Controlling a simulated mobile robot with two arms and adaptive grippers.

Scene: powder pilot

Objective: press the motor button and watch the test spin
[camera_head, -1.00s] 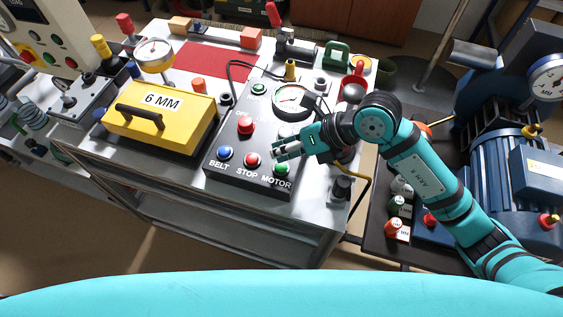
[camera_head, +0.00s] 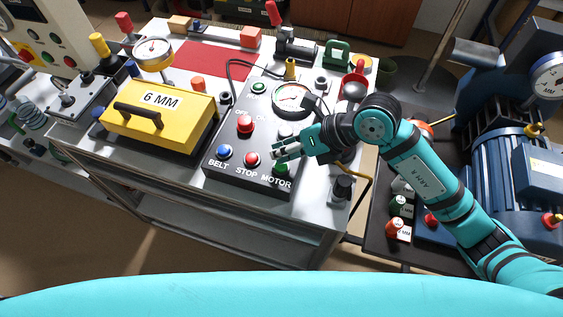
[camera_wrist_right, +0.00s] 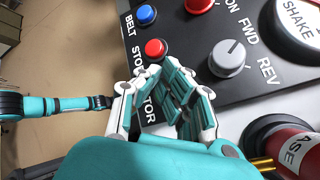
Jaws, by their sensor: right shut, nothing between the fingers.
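The black control box (camera_head: 230,175) carries the labels BELT, STOP and MOTOR. The green motor button (camera_head: 282,168) is at its front right corner, by MOTOR. My right gripper (camera_head: 275,153) is shut and empty, with its fingertips just above that button in the head view; I cannot tell whether they touch it. In the wrist view my right gripper (camera_wrist_right: 158,82) hides the motor button and part of its label. A teal arm part of mine (camera_wrist_right: 65,104) shows at the left there; its gripper is not clear. The round dial (camera_head: 292,98) is at the box's back right.
The red stop button (camera_head: 252,158) and blue belt button (camera_head: 224,151) are left of the motor button. A red knob (camera_head: 245,124) and grey selector (camera_wrist_right: 228,56) are close behind. A yellow 6 MM case (camera_head: 160,120) stands left. The blue motor machine (camera_head: 492,160) is at right.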

